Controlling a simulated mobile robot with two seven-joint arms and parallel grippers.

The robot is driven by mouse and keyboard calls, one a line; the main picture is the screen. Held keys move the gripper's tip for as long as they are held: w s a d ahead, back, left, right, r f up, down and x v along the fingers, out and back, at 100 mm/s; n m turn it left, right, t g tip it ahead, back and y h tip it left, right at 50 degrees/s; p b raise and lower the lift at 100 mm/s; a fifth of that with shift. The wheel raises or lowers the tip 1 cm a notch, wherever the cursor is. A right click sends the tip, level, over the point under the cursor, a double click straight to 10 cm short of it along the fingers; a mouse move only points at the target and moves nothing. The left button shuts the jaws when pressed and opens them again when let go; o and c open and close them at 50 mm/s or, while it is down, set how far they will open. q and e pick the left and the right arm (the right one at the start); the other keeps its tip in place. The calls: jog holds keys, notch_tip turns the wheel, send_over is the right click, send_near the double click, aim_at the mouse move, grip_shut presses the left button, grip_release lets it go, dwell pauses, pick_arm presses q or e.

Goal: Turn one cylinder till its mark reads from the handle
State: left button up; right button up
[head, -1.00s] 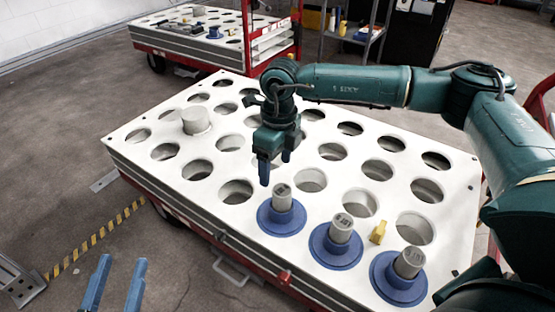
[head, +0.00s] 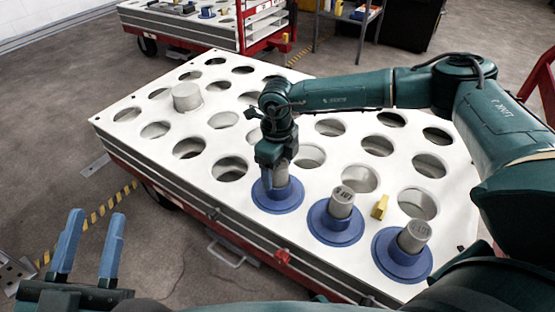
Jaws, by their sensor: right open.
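Three grey cylinders stand in blue flanged collars along the front right of the white holed cart top (head: 130,113). The left cylinder (head: 282,178) is mostly hidden by my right gripper (head: 274,180), which is open with its fingers down around or beside it. The middle cylinder (head: 342,203) and the right cylinder (head: 414,236) show dark marks near their tops; the left one's mark is hidden. A grey loop handle (head: 226,255) sits on the cart's front side. My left gripper (head: 88,245) is open and empty at lower left, clear of the cart.
A small yellow block (head: 380,206) stands between the middle and right cylinders. A plain pale cylinder (head: 187,97) stands at the back left of the cart top. Many round holes are empty. A second cart (head: 190,30) and a shelf stand behind.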

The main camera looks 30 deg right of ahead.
jog(key=shift+f, duration=0.25)
jog(key=shift+c, duration=0.4)
jog(key=shift+r, duration=0.1)
jog(key=c, duration=1.4)
jog(key=shift+c, duration=0.2)
jog(key=n+p, duration=0.1)
jog(key=n, duration=0.2)
jog(key=o, duration=1.5)
